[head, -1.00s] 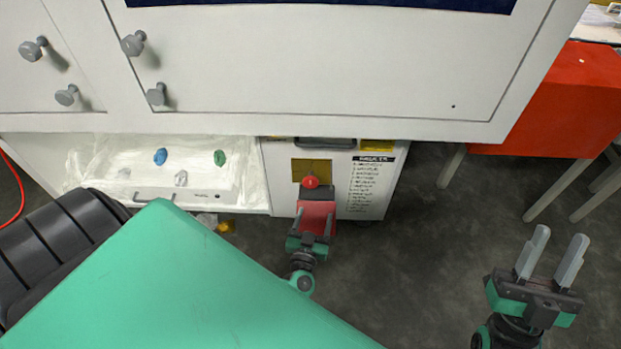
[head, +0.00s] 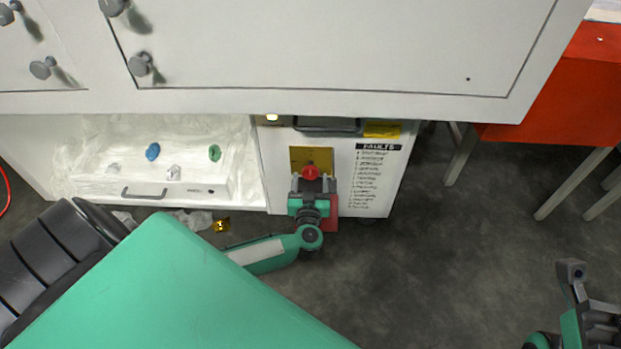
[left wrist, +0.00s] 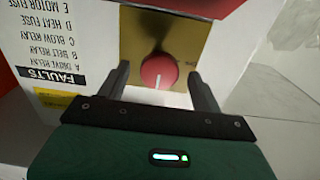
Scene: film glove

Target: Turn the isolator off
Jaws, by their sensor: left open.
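The isolator is a round red knob (head: 311,173) with a white mark, on a brass plate (head: 325,157) on the front of a white cabinet. In the left wrist view the red knob (left wrist: 159,73) has its white line pointing roughly up and down the picture, on the brass plate (left wrist: 185,30). My left gripper (head: 311,185) is open, its fingers on either side of the knob; I cannot tell whether they touch it. The left wrist view shows a dark finger on each side, with gaps to the knob. My right gripper (head: 588,298) is cut off at the lower right, away from the cabinet.
A FAULTS list (head: 374,175) is on the cabinet right of the plate. A red panel (head: 331,214) shows below, partly behind my gripper. A white overhang (head: 300,104) sits above. A red table (head: 565,100) stands at right. The floor between is clear.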

